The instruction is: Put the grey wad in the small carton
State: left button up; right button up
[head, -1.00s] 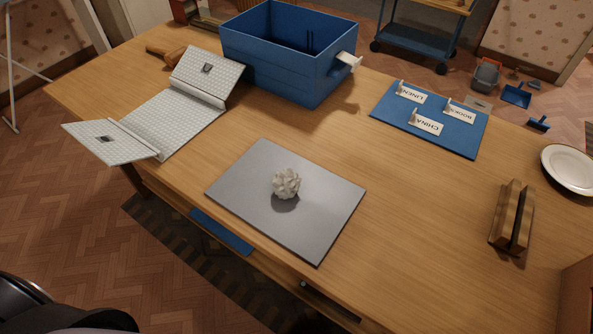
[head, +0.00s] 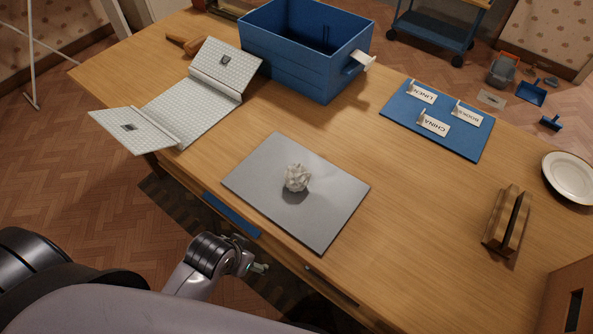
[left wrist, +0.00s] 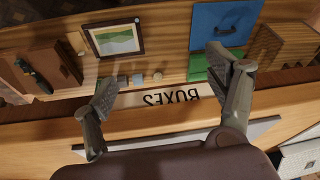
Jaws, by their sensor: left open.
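The grey wad (head: 297,178), a crumpled pale ball, rests on a flat grey mat (head: 260,160) near the front edge of the wooden table. My left gripper (head: 258,268) is low in front of the table edge, apart from the wad. In the left wrist view its two fingers (left wrist: 165,78) are spread with nothing between them; the wad does not show there. I cannot pick out the small carton with certainty. My right gripper is not in view.
A blue crate (head: 300,65) stands at the back. A white gridded folding piece (head: 190,110) lies open at left. A blue board (head: 400,115) with labels, a wooden holder (head: 507,222) and a plate (head: 570,178) are at right. The left wrist view shows a framed picture (left wrist: 115,38).

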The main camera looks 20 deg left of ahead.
pick_arm(q)
notch_tip(320, 180, up, 9)
jog(key=w+a+m+t, duration=0.1)
jog(key=w+t, duration=0.2)
jog(key=m+t+h, duration=0.2)
jog(key=m+t, duration=0.2)
send_near(290, 181)
jog(key=x, duration=0.2)
jog(key=p+x, duration=0.1)
jog(key=x, duration=0.1)
jog(key=p+x, duration=0.1)
jog(key=x, duration=0.1)
jog(key=shift+w+a, duration=0.2)
jog(key=shift+a, duration=0.15)
jog(key=shift+d+p+x, duration=0.2)
jog(key=shift+p+x, duration=0.2)
jog(key=shift+x, duration=1)
jog(key=shift+d+p+x, duration=0.2)
jog(key=shift+p+x, duration=0.2)
jog(key=shift+x, duration=0.95)
jog(key=shift+s+f, duration=0.1)
jog(key=shift+s, duration=0.05)
jog(key=c, duration=1)
jog(key=shift+o, duration=0.2)
